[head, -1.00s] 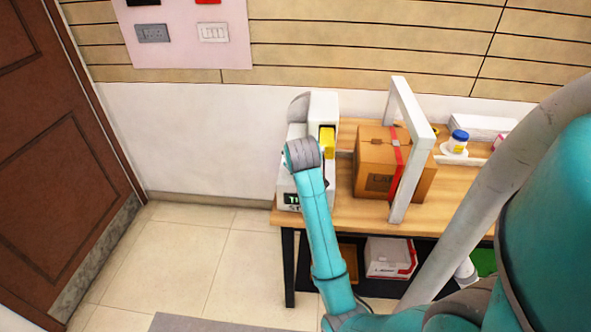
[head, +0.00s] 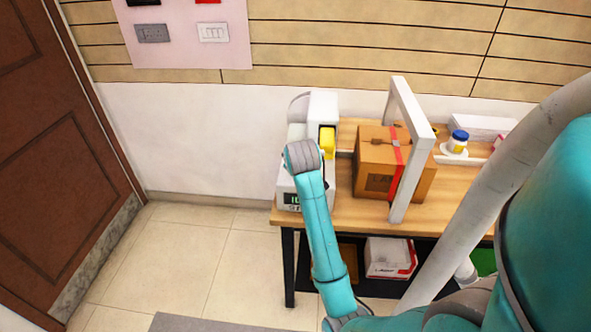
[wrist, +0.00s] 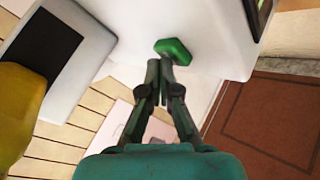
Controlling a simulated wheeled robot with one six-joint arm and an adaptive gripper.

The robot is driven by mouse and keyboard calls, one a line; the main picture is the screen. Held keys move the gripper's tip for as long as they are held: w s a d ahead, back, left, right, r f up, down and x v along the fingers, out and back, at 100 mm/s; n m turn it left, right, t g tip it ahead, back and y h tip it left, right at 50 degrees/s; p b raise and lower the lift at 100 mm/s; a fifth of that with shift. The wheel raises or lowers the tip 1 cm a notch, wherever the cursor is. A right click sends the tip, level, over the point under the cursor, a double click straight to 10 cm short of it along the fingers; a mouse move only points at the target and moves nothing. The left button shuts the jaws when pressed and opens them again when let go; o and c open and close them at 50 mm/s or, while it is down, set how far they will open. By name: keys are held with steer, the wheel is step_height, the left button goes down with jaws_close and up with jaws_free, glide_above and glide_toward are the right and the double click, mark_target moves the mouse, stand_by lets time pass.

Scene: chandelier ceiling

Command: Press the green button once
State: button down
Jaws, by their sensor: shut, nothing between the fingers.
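The green button (wrist: 174,50) stands out from the white machine (wrist: 210,30) in the wrist view. My gripper (wrist: 160,66) is shut and empty, with its fingertips at the button's lower edge in that picture. I cannot tell whether they touch it. In the head view the white machine (head: 292,185) stands at the left end of the wooden table, with a lit green display (head: 291,199) low on its front. There my arm's end joint covers part of the machine, and the button and my gripper are hidden.
A yellow part (head: 327,141) is on the machine's right side. A cardboard box (head: 378,170) and a white frame (head: 411,160) stand to the right on the table (head: 345,212). A brown door (head: 60,150) is at left.

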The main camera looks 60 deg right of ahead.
stand_by(0.6)
steer(key=shift+r, duration=0.8)
steer(key=shift+r, duration=0.1)
steer(key=shift+r, duration=2.45)
steer(key=shift+a, duration=0.1)
